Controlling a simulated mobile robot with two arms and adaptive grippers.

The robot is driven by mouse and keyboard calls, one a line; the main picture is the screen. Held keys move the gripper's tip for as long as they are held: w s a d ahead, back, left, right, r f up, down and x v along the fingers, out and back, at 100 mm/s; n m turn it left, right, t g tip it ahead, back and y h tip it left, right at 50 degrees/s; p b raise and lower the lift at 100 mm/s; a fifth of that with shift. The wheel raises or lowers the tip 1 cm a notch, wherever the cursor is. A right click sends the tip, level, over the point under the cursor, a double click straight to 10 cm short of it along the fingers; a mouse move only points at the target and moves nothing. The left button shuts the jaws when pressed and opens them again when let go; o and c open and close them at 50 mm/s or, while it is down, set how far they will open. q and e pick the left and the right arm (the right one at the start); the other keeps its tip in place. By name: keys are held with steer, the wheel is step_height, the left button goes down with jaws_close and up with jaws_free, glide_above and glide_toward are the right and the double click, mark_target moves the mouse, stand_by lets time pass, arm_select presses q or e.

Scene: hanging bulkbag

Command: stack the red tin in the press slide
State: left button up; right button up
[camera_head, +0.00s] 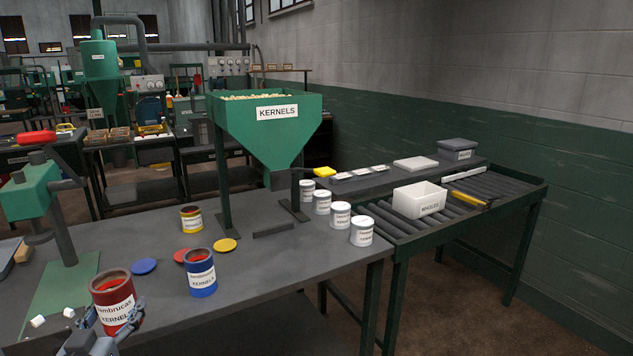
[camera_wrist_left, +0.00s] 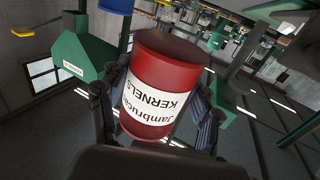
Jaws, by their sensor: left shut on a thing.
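The red tin (camera_head: 113,300) with a white "Jambrucas KERNELS" label is at the lower left of the head view. My left gripper (camera_head: 108,322) is shut around it, a finger on either side. The left wrist view shows the red tin (camera_wrist_left: 163,85) between the two fingers of my left gripper (camera_wrist_left: 155,112). The green press (camera_head: 35,190) with a red handle stands at the left edge, its green base plate (camera_head: 65,300) on the table. I cannot make out its slide clearly. My right gripper is not in view.
A blue tin (camera_head: 201,272) and a yellow tin (camera_head: 191,218) stand on the grey table (camera_head: 260,290). Blue, red and yellow lids (camera_head: 225,245) lie near them. A green hopper (camera_head: 265,125) stands behind, with several white tins (camera_head: 361,231) to its right.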

arm_select(q)
steer(key=s+d+f+m+h+p, duration=0.1)
steer(key=s+d, duration=0.3)
steer(key=d, duration=0.6)
steer(key=s+d+f+m+h+p, duration=0.15)
steer(key=s+d, duration=0.35)
steer(key=d, duration=0.5)
steer(key=w+a+r+n+y+b, duration=0.1)
steer(key=w+a, duration=0.2)
steer(key=a, duration=0.4)
steer(key=w+a+r+y+b, duration=0.1)
steer(key=w+a, duration=0.2)
steer(key=a, duration=0.3)
steer(key=w+a+r+n+y+b, duration=0.1)
steer(key=w+a, duration=0.2)
steer(key=a, duration=0.4)
steer(key=shift+w+a+n, duration=0.1)
steer(key=shift+a+n, duration=0.25)
steer(key=a+r+y, duration=0.1)
steer(key=a+r, duration=0.3)
steer(key=a, duration=0.2)
steer(key=shift+w+a+n+b, duration=0.15)
steer(key=shift+w+n+b, duration=0.15)
steer(key=shift+n+b, duration=0.1)
